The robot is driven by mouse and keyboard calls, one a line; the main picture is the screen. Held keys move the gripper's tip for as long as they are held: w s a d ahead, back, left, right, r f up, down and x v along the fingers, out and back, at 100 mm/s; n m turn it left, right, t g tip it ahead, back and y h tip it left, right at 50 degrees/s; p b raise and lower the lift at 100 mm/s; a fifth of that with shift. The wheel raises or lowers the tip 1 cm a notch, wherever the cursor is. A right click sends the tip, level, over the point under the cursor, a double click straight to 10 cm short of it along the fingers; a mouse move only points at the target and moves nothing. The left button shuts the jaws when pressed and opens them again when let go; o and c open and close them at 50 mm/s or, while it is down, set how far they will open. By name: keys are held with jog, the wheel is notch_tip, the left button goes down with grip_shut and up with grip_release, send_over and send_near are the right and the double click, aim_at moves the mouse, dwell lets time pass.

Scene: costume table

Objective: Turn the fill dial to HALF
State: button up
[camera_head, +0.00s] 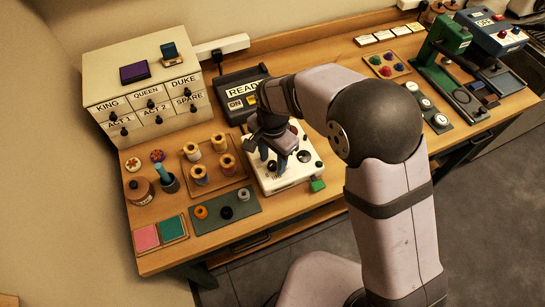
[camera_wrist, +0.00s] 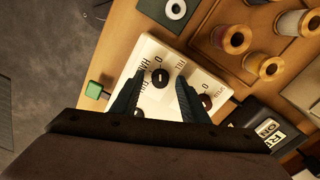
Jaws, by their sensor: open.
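A white control box (camera_head: 293,180) stands near the table's front edge; it also shows in the wrist view (camera_wrist: 155,48). The fill dial (camera_wrist: 160,77) is a dark round knob on its top face, with FILL and HALF printed around it. The pointer's setting is too small to tell. My gripper (camera_head: 272,160) is over the box, pointing down. In the wrist view my gripper (camera_wrist: 161,84) is open, with one finger on each side of the dial. I cannot tell whether the fingers touch it. My arm and fingers hide part of the box.
A second dark knob (camera_head: 303,156) sits on the same box. A green block (camera_head: 317,186) juts from its front right corner. A tray of thread spools (camera_head: 200,176) and a mat with rings (camera_head: 226,212) lie to the left. A READY display box (camera_head: 240,95) stands behind.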

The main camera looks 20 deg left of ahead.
grip_shut()
jog(key=shift+n, duration=0.5)
jog(key=n, duration=0.4)
jog(key=shift+n, duration=0.4)
jog(key=n, duration=0.6)
dwell(0.4)
grip_release()
